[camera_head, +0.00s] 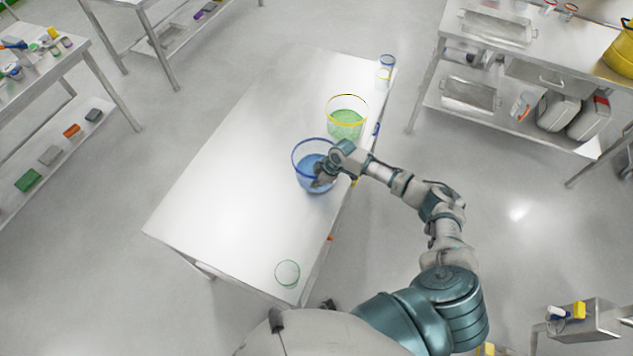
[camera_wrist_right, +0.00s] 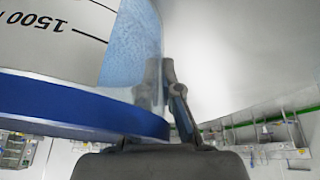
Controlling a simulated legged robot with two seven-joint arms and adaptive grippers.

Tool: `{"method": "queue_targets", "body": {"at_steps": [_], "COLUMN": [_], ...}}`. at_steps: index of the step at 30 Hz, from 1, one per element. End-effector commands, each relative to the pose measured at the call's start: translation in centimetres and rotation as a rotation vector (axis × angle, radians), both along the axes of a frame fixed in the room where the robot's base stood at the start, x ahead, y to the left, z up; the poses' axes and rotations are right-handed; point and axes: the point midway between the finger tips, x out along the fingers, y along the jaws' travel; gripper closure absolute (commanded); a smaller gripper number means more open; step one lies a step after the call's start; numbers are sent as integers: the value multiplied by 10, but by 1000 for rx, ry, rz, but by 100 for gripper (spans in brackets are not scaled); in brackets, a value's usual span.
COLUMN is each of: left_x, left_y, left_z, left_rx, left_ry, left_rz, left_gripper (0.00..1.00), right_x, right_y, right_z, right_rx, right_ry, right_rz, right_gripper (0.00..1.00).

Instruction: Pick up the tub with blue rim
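The tub with blue rim (camera_head: 296,168) stands on the white table, a clear tub with blue contents. In the right wrist view its blue rim (camera_wrist_right: 70,108) and printed "1500" wall fill the left side. My right gripper (camera_head: 323,178) is at the tub's right side. In the right wrist view its fingers (camera_wrist_right: 165,75) lie close together at the clear wall, one seen through it and one outside; they look shut on the wall. The exact contact is partly hidden. My left gripper is not in view.
On the table (camera_head: 220,190), a yellow-rimmed tub with green contents (camera_head: 346,128) stands just behind, two small beakers (camera_head: 387,65) at the far corner, and a green-rimmed clear container (camera_head: 288,273) near the front. The table's left part is clear. A steel shelf unit (camera_head: 480,60) stands right.

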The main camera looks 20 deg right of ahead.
Motion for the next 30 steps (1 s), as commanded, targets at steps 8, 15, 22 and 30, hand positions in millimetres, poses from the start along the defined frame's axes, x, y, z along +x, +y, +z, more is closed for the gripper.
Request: {"method": "queue_targets", "body": {"at_steps": [8,15,22,30], "left_x": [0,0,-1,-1], "left_y": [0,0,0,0], "left_z": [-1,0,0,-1], "left_rx": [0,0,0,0], "left_ry": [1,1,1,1], "left_rz": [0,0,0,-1], "left_gripper": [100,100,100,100], "right_x": [-15,-70,-125,-152], "right_y": [3,14,27,34], "right_z": [27,33,38,41], "right_rx": [-1,-1,-1,0], "right_ry": [-3,-5,-3,-5], "right_rz": [3,4,3,0], "right_gripper": [100,100,100,100]}}
